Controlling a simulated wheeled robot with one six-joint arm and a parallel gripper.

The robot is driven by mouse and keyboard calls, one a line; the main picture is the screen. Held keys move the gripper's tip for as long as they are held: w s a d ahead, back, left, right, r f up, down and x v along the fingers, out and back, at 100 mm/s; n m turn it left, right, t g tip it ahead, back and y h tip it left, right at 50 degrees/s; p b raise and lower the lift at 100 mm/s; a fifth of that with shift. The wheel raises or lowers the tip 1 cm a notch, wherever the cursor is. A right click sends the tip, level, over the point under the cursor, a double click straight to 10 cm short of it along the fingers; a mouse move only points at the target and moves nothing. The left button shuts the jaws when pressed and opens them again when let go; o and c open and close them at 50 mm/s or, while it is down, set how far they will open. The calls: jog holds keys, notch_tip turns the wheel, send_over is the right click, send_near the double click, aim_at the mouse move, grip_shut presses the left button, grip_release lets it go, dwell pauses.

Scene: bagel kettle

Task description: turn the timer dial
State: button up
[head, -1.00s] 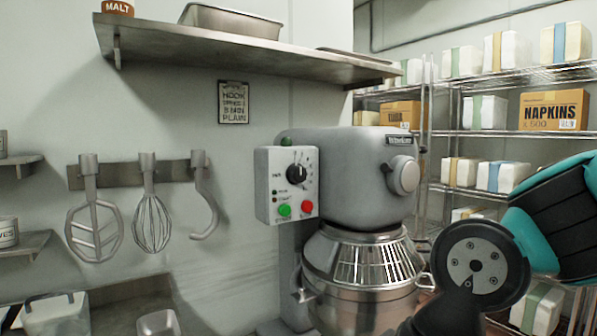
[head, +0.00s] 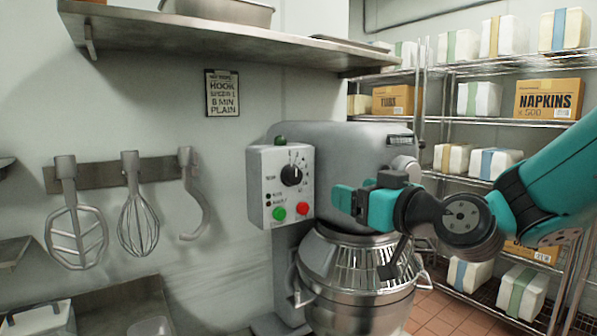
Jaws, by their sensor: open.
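The timer dial (head: 291,175) is a black round knob with a white pointer mark on the white control panel (head: 266,188) of the grey mixer (head: 338,160). A green button (head: 279,214) and a red button (head: 302,208) sit below it. My gripper (head: 345,200) is in front of the mixer head, to the right of the panel and a little lower than the dial. It is open, with its fingers pointing left towards the panel, apart from the dial in the picture. The dial is fully in view.
The mixer bowl with its wire guard (head: 350,262) stands below my gripper. A dough hook (head: 192,195), whisk (head: 137,210) and flat beater (head: 75,225) hang on the left wall. A sign (head: 222,93) hangs under a steel shelf (head: 230,38). Wire racks stand at right.

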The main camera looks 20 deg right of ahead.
aim_at(296, 175)
jog(key=p+x, duration=1.2)
jog(key=x, duration=0.4)
jog(key=shift+w+a+p, duration=0.1)
jog(key=shift+p, duration=0.25)
jog(key=shift+w+a+f, duration=0.1)
jog(key=shift+w, duration=0.25)
jog(key=shift+c, duration=0.2)
jog(key=c, duration=0.8)
